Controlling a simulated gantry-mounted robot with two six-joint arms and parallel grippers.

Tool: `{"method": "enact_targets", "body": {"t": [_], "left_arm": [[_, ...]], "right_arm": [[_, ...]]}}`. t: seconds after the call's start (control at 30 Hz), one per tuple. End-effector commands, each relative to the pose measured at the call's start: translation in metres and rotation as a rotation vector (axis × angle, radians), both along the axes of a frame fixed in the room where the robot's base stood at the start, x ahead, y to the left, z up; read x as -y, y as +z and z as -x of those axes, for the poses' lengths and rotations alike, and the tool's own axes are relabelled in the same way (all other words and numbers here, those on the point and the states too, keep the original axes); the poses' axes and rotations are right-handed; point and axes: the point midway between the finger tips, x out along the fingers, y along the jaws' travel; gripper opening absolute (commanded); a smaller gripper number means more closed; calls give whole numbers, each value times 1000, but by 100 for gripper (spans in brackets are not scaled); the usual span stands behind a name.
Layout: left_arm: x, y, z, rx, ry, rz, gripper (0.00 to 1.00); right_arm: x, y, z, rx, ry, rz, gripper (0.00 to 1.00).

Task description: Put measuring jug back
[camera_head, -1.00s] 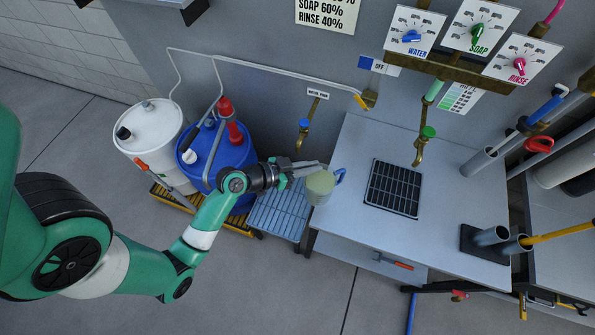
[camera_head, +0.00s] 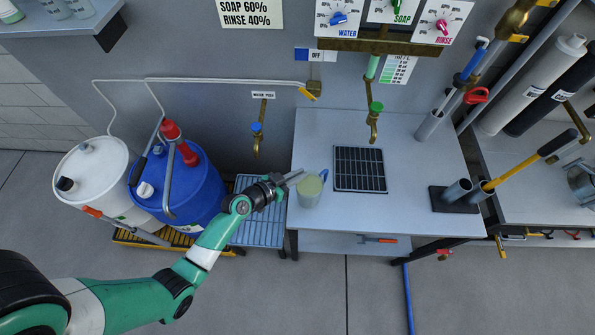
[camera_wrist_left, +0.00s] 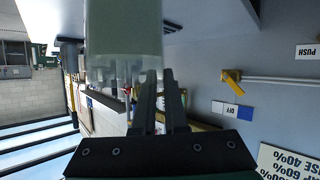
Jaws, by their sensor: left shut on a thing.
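The measuring jug (camera_head: 309,192) is clear with pale green liquid and a blue handle. It looks upright at the left edge of the grey bench top (camera_head: 420,205), left of the black drain grate. I cannot tell if it touches the bench. My left gripper (camera_head: 296,176) is shut on the jug, reaching it from the left. In the left wrist view the jug (camera_wrist_left: 123,40) fills the upper left beside the dark fingers (camera_wrist_left: 163,95). My right gripper is not in view.
A drain grate (camera_head: 360,170) lies in the bench, with a green-handled tap (camera_head: 374,120) above. Blue (camera_head: 190,185) and white (camera_head: 93,178) drums stand left. A shelf (camera_head: 60,22) with clear vessels is upper left.

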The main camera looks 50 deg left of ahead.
Motion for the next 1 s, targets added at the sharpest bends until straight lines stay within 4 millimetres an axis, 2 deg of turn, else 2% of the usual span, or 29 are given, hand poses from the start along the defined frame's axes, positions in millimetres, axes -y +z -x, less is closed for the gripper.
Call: {"method": "enact_targets", "body": {"t": [0.37,0.4,0.57,0.9,1.0], "left_arm": [[-1,-2,-1,6,2,0,0],[0,-3,0,2,0,0,14],[0,-3,0,1,0,0,41],[0,1,0,2,0,0,41],[0,4,11,1,1,0,41]], "right_arm": [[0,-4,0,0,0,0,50],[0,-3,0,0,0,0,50],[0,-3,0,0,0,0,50],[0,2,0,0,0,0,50],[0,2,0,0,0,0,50]]}}
